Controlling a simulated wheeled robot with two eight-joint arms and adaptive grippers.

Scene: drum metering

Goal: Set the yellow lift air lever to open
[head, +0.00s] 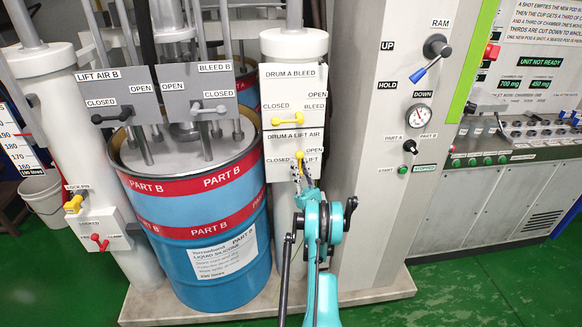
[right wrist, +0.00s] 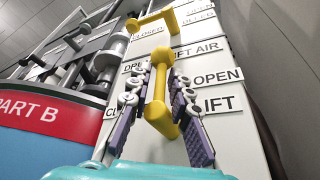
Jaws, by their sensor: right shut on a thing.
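The yellow lift air lever (head: 300,156) is on the white DRUM A LIFT AIR plate (head: 275,144), with CLOSED at its left and OPEN and LIFT at its right. In the right wrist view the lever (right wrist: 160,85) runs nearly upright between the finger pads. My right gripper (head: 303,175) reaches up from below, and its fingers (right wrist: 162,100) are shut on the lever, one on each side. The fingers and arm hide part of the lever and plate in the head view. My left gripper is not in view.
Just above is another yellow lever, DRUM A BLEED (head: 283,121), turned toward CLOSED. The blue PART B drum (head: 190,215) stands left, with black (head: 113,114) and grey (head: 208,110) levers above it. The grey control column (head: 385,150) stands close on the right.

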